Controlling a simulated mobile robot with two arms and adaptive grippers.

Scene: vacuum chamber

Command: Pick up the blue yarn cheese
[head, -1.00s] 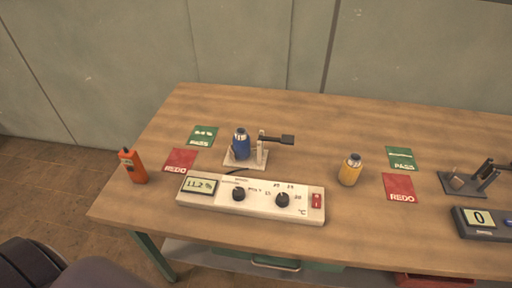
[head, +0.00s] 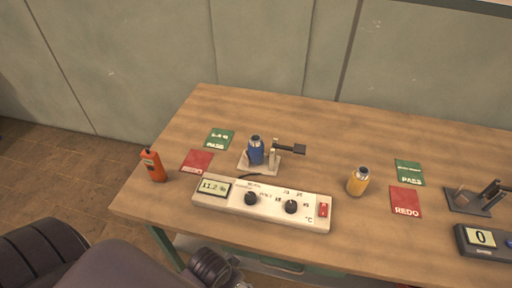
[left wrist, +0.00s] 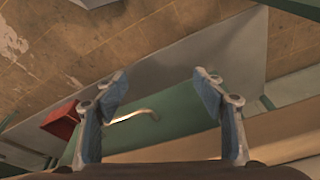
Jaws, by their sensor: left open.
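The blue yarn cheese (head: 256,152) stands upright on a small pale stand (head: 246,167) with a dark-handled lever beside it, on the wooden table in the head view. My left gripper (left wrist: 163,88) is open and empty in the left wrist view. That view looks at the floor and the table's green lower frame, and the blue yarn cheese is not in it. In the head view my left arm shows at the bottom left, below the table's front edge, well apart from the cheese. My right gripper is in neither view.
A white control box (head: 235,205) with knobs lies in front of the stand. An orange handheld device (head: 153,166) stands at the left. A yellow yarn cheese (head: 358,181) stands to the right. Green (head: 219,139) and red (head: 197,161) cards lie left of the stand. A grey meter (head: 486,242) is at the right.

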